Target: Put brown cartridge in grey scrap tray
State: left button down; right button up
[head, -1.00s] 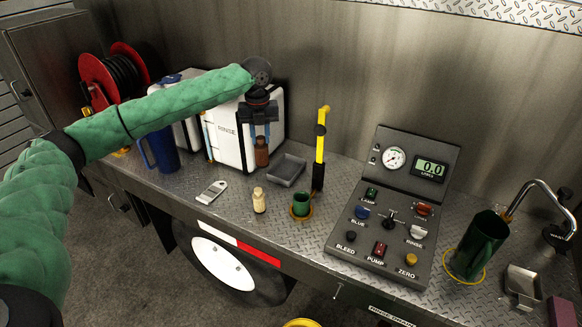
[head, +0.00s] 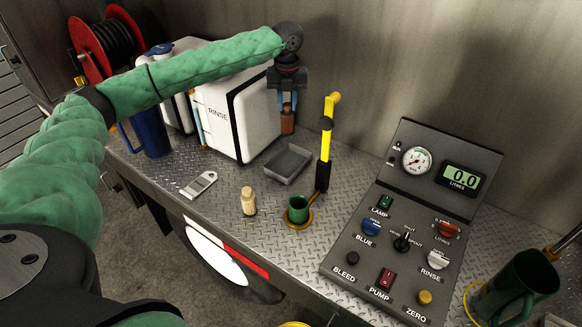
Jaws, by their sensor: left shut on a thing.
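The brown cartridge (head: 288,121) hangs upright between the fingers of my left gripper (head: 287,108), which is shut on it. The gripper points down and holds the cartridge above the bench, beside the right edge of the white RINSE box. The grey scrap tray (head: 272,174) lies on the bench below and slightly nearer than the cartridge in the picture. The tray looks empty, and the cartridge is apart from it. My right gripper is not in view.
A yellow-handled tool (head: 327,135) stands right of the tray, with a green cup (head: 298,209) near it. The RINSE box (head: 226,120) and control panel (head: 403,235) flank the area.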

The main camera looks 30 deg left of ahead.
aim_at(288, 116)
pick_arm(q)
jog(key=f+b, duration=0.1)
jog(key=f, duration=0.1)
jog(key=shift+w+f+b, duration=0.35)
jog(key=shift+f+b, duration=0.05)
notch_tip(288, 116, down, 2)
jog(key=shift+s+f+b, duration=0.1)
jog(key=shift+f+b, duration=0.1)
jog(key=shift+b, duration=1.05)
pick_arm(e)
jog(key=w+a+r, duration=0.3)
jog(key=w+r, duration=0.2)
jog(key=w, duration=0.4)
pick_arm(q)
jog(key=shift+f, duration=0.2)
notch_tip(288, 116, down, 6)
jog(key=p, duration=0.2)
jog(key=shift+r+p, duration=0.1)
jog(key=shift+p, duration=0.2)
jog(key=shift+s+f+p, duration=0.1)
jog(key=shift+f+p, duration=0.65)
jog(key=shift+f, duration=1.15)
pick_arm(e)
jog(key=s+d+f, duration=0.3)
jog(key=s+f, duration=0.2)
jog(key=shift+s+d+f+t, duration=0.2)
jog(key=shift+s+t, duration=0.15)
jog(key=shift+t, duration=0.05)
